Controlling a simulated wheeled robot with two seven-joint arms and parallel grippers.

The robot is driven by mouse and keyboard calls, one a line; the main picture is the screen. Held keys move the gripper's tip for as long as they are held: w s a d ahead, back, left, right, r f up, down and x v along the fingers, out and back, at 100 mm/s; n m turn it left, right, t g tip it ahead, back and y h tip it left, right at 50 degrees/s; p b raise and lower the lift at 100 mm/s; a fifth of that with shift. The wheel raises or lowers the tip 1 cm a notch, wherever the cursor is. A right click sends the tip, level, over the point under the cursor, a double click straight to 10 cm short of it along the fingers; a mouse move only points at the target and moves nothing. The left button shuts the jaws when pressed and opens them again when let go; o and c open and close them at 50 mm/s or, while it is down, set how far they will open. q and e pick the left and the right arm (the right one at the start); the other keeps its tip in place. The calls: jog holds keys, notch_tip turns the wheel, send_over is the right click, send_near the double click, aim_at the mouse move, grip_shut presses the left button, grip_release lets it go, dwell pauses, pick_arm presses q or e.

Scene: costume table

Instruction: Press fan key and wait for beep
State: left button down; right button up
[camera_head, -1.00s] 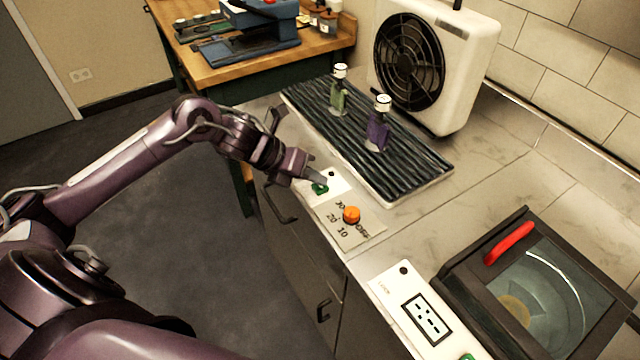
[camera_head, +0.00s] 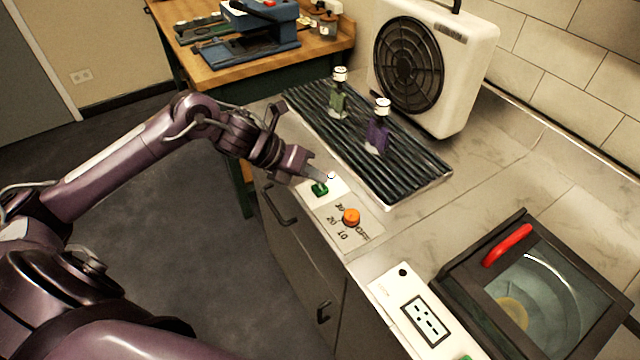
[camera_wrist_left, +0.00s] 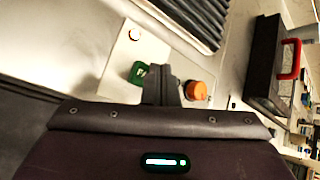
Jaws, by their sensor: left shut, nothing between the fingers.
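The green fan key (camera_head: 319,189) sits on a white panel at the counter's front edge; it also shows in the left wrist view (camera_wrist_left: 138,72). A small round lamp (camera_head: 331,175) on that panel looks white and lit. The white fan (camera_head: 452,75) with a dark round grille stands at the back of the counter. My left gripper (camera_head: 318,178) is shut and empty, its tips right at the key. In the left wrist view the fingers (camera_wrist_left: 163,84) are just right of the key; I cannot tell whether they touch it. My right gripper is out of view.
An orange knob (camera_head: 351,216) on a dial plate sits close beside the key. A green bottle (camera_head: 338,101) and a purple bottle (camera_head: 377,134) stand on a dark ribbed mat (camera_head: 412,178). A glass-lidded box with a red handle (camera_head: 508,244) is at right.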

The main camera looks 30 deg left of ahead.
aim_at(314, 188)
pick_arm(q)
jog(key=shift+r+p, duration=1.6)
jog(key=shift+r, duration=0.9)
